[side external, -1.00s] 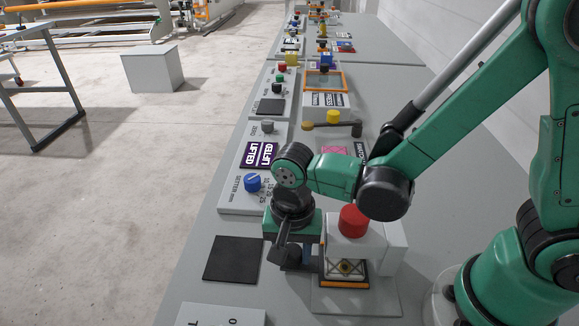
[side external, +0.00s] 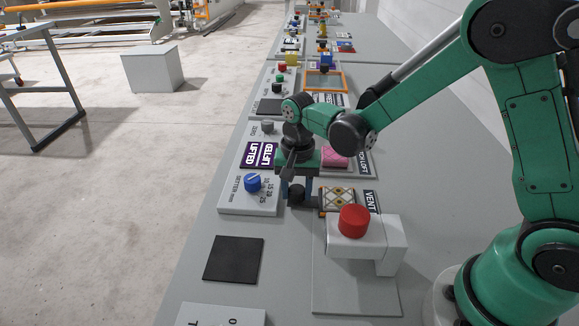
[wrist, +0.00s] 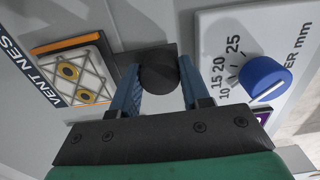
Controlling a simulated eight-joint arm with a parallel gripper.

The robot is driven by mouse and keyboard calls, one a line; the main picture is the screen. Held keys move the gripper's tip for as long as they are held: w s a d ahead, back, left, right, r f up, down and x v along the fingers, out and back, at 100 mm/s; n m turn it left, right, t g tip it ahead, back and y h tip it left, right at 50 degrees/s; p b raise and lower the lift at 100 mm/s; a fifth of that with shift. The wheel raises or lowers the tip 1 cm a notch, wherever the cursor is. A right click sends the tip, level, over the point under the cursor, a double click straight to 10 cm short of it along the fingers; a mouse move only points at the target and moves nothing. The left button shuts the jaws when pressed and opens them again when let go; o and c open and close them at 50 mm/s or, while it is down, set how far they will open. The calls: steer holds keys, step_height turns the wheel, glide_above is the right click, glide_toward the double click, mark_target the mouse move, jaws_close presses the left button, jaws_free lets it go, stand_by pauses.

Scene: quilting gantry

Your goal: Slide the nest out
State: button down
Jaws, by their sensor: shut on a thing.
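The nest (side external: 338,198) is a flat orange-edged tray with a cream lattice piece on it. It lies on the grey base plate, just beyond the press head with the red button (side external: 354,221). In the wrist view the nest (wrist: 76,72) shows two gold rings on the lattice. A dark arm joins it to a round black knob (wrist: 158,74). My gripper (wrist: 160,78) is shut on this knob, one blue finger on each side. In the side view my gripper (side external: 297,190) is left of the nest and partly hides the knob.
The setter panel with a blue dial (side external: 252,182) stands close to the left of my gripper. A pink pad (side external: 336,157) lies beyond the nest. A black square mat (side external: 233,258) lies at front left. The plate under the press head (side external: 350,290) is clear.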

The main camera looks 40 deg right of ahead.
mark_target(314, 205)
steer(key=shift+c, duration=2.1)
jaws_free()
steer(key=shift+w+d, duration=0.1)
steer(key=shift+r, duration=2.85)
steer(key=s+d+r+n+t, duration=0.2)
steer(key=s+r+n+t, duration=0.4)
steer(key=s+n+t, duration=0.1)
steer(key=shift+s+d+r+n, duration=0.3)
steer(key=shift+s+n, duration=0.5)
steer(key=shift+n, duration=0.2)
